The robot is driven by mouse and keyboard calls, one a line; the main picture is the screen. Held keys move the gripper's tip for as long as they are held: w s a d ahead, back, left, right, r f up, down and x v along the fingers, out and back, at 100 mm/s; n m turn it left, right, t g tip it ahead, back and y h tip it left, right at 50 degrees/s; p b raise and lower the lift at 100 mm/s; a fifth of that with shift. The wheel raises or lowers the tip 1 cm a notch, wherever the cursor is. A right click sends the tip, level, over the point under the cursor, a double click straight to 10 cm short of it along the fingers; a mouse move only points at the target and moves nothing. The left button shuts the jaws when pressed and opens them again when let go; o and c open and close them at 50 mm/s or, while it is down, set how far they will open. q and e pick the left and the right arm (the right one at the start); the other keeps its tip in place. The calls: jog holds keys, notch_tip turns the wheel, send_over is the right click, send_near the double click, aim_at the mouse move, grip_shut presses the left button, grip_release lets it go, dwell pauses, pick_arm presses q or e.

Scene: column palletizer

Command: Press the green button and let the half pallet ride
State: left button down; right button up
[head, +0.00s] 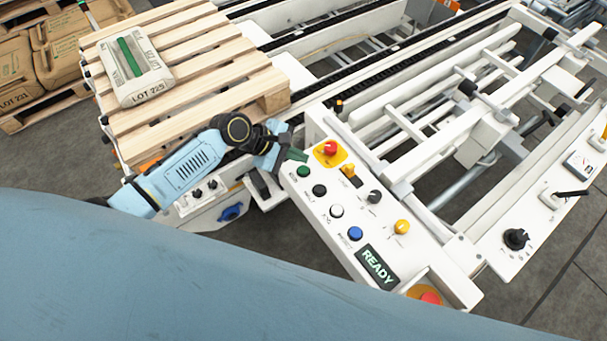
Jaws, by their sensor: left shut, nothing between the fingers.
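The green button (303,172) is at the top left of the white control panel (330,236). My left gripper (298,155) is shut and empty, its dark tip just above the green button in the picture; I cannot tell whether it touches the panel. The half pallet (200,75) of pale wooden slats sits on the conveyor at the upper left. One grey-white bag (136,72) marked LOT 225 with a green stripe lies on it. The panel display (377,267) reads READY. My right gripper is not in view.
The panel also carries a red emergency button (331,148) on yellow, and black, white, blue (355,233) and yellow (402,227) buttons. A second red button (429,298) is at the lower right. White conveyor rails (400,60) fill the back.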

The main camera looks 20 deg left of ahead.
aim_at(304, 170)
pick_arm(q)
notch_tip(304, 170, down, 2)
jog(key=shift+f+b, duration=0.1)
jog(key=shift+b, duration=0.25)
dwell(1.5)
jog(key=shift+f, duration=0.35)
